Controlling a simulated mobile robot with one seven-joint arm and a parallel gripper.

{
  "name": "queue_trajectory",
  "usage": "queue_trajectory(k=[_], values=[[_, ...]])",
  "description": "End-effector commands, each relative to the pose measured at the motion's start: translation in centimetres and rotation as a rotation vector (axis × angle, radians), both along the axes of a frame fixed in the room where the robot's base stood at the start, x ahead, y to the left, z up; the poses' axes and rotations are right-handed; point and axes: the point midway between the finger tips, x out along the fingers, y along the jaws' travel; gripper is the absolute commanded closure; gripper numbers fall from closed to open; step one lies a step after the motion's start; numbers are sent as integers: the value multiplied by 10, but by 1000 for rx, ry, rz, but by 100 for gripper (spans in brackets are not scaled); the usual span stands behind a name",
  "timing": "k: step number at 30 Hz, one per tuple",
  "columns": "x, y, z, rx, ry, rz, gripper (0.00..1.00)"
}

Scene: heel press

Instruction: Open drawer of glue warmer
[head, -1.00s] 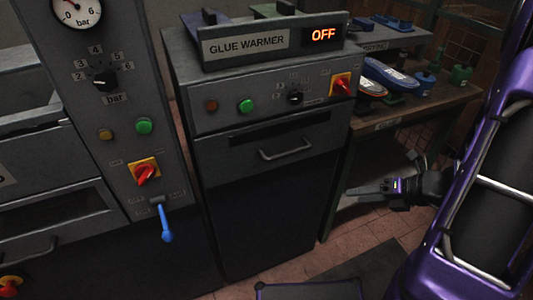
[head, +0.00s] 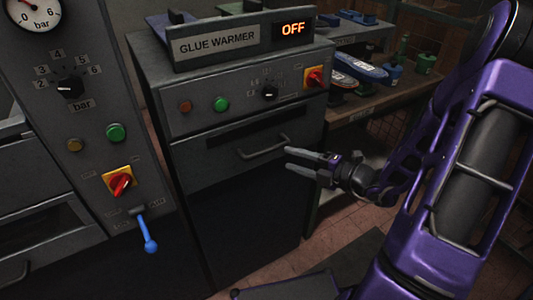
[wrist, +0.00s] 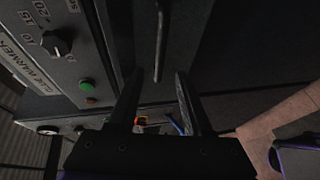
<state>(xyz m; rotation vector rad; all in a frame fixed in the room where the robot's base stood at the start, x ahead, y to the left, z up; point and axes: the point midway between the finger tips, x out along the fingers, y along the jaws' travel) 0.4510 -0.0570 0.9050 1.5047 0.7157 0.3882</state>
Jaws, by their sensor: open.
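The glue warmer (head: 232,195) is a dark grey cabinet in the middle of the head view, with an orange OFF display on top. Its drawer (head: 205,160) looks shut and has a horizontal bar handle (head: 263,150). My gripper (head: 288,162) is open and empty, just right of the handle and apart from it, fingers pointing left. In the wrist view the handle (wrist: 160,45) runs upright in the picture, ahead of the gap between my open fingers (wrist: 157,85). The handle does not appear to be between the fingertips.
A control panel with a gauge (head: 33,12) and a blue lever (head: 148,232) stands left of the warmer. A shelf (head: 365,125) with shoes and bottles stands to the right. A red-yellow switch (head: 315,78) sits above the drawer. Tiled floor is open at lower right.

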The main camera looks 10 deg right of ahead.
Motion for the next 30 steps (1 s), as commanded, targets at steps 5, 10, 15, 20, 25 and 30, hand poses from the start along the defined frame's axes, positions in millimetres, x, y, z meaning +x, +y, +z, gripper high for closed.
queue_trajectory(k=[5, 10, 15, 20, 25, 30], values=[[29, 27, -9, 1, -1, 4, 50], [51, 46, -15, 0, 0, 3, 50], [64, 56, -17, -2, 0, 1, 50], [68, 60, -18, -1, 0, 0, 50], [68, 59, -17, -2, 1, 0, 50], [68, 59, -17, -1, 0, 0, 74]])
